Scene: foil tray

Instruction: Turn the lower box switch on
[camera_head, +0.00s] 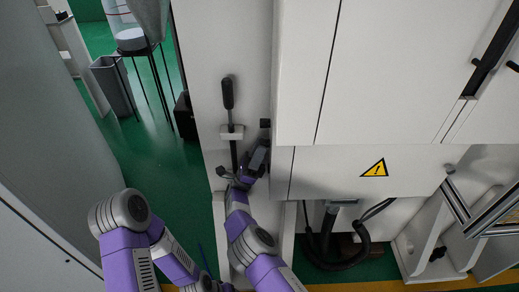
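A tall black-handled lever (228,94) stands upright on the narrow grey panel at the left side of the white machine. Its rod passes through a pale bracket (232,132). A small dark block (265,123) sits on the panel to the right of the bracket. My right gripper (243,164) is just below the bracket, close against the panel. It overlaps the lower part of the rod. Its fingers are small and dark, so I cannot tell whether they touch anything. It may hide a lower switch; I cannot make one out. My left gripper is not in view.
The white machine (390,80) fills the right, with a yellow warning label (375,168) on it. A thick black hose (345,255) hangs below. A grey bin (112,86) and a thin-legged stand (133,42) are at the upper left. Green floor (150,160) is open there.

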